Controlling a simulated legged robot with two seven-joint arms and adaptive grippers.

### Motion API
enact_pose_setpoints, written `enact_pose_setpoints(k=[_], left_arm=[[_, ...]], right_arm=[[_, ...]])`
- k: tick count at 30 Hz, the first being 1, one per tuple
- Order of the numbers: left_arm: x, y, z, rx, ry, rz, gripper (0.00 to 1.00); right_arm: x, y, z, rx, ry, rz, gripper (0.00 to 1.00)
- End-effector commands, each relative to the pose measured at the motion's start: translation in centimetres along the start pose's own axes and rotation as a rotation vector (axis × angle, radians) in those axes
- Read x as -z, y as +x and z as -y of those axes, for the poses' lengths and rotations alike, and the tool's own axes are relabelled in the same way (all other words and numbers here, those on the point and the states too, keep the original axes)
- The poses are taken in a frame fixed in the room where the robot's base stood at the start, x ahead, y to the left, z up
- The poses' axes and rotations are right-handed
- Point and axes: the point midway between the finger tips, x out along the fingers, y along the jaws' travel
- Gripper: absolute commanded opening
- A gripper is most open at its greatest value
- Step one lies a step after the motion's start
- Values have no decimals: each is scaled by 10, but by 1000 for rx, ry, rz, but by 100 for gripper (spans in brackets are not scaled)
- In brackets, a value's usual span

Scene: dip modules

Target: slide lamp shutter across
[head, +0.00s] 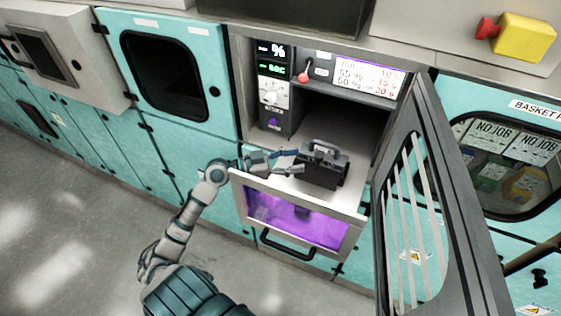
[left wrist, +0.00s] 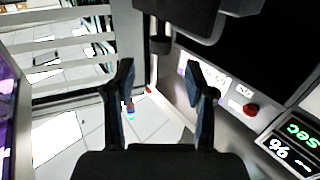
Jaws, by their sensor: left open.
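A dark box with a top handle (head: 321,172) sits on the pale shelf at the mouth of the open bay. A dark block (left wrist: 185,15) at the top of the left wrist view looks like part of it. Below the shelf is a purple-lit window (head: 290,219). I cannot tell for certain which part is the lamp shutter. My left gripper (head: 298,161) is at the left side of the box, fingers spread and empty; whether it touches the box is unclear. In the left wrist view the fingers (left wrist: 160,70) stand apart with nothing between them. My right gripper is not in view.
A barred door (head: 419,215) stands open at the right of the bay. A panel with a red knob (head: 303,77) and displays stands at the bay's back left. A black handle (head: 287,244) juts out below the purple window. The floor (head: 70,230) at left is clear.

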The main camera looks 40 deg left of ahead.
Motion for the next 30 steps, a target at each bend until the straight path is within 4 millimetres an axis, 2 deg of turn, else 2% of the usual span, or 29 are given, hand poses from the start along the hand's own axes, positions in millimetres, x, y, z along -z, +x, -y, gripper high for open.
enact_pose_setpoints(k=[3, 9, 30], left_arm=[[-1, -24, 0, 1, -2, 2, 55], [0, -44, -3, 0, 2, 2, 55], [-1, -49, -1, -1, 0, 1, 55]], right_arm=[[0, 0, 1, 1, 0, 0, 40], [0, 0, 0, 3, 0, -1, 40], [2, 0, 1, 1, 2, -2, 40]])
